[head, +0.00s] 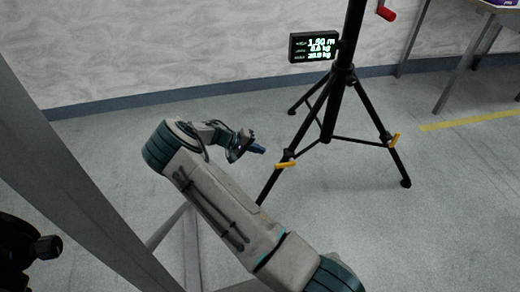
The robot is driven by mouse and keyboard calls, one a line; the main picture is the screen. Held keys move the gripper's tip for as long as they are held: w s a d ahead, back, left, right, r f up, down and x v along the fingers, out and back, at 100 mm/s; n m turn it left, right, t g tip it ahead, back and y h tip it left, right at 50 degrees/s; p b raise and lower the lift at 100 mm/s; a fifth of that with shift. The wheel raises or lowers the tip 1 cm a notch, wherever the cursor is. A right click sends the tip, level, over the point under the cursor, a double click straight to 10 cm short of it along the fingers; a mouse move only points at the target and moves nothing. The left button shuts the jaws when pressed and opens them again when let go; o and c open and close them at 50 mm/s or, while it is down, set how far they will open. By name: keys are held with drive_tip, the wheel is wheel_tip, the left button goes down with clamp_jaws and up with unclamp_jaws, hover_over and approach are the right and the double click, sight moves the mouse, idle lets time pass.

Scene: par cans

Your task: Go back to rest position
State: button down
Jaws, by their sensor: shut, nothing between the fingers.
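My gripper (261,150) is near the middle of the head view, at the end of my bent grey and teal arm. Its dark blue fingers are small in the picture and point right. They are shut with nothing between them. The gripper shows a little left of a black tripod stand (328,130), close in the picture to one of its legs. I see a gap between the fingers and the stand's centre tube. How far apart they are in depth I cannot tell.
The stand has a lit display (313,47), a red crank handle (386,13) and yellow levers (394,140). A table (498,6) is at upper right, near a yellow floor line (470,121). A grey slanted beam (85,190) crosses the left.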

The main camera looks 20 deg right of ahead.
drive_tip(key=s+a+r+y+p, duration=0.1)
drive_tip(key=s+r+y+p, duration=0.35)
drive_tip(key=r, duration=0.85)
drive_tip(key=s+a+r+m+y+p, duration=0.1)
drive_tip(key=s+r+p, duration=0.55)
drive_tip(key=r, duration=0.55)
drive_tip(key=s+a+r+y+p, duration=0.1)
drive_tip(key=s+r+y+p, duration=0.35)
drive_tip(key=r, duration=0.85)
drive_tip(key=s+a+r+n+t+p, duration=0.1)
drive_tip(key=s+a+r+t+p, duration=0.1)
drive_tip(key=s+r+p, duration=0.5)
drive_tip(key=s+a+r+t+p, duration=0.1)
drive_tip(key=s+a+r+p, duration=0.1)
drive_tip(key=s+r+p, duration=0.5)
drive_tip(key=s+r, duration=0.4)
drive_tip(key=r, duration=0.2)
drive_tip(key=shift+r+n+t+y, duration=0.15)
drive_tip(key=shift+n+t+y, duration=0.25)
drive_tip(key=shift+w, duration=0.1)
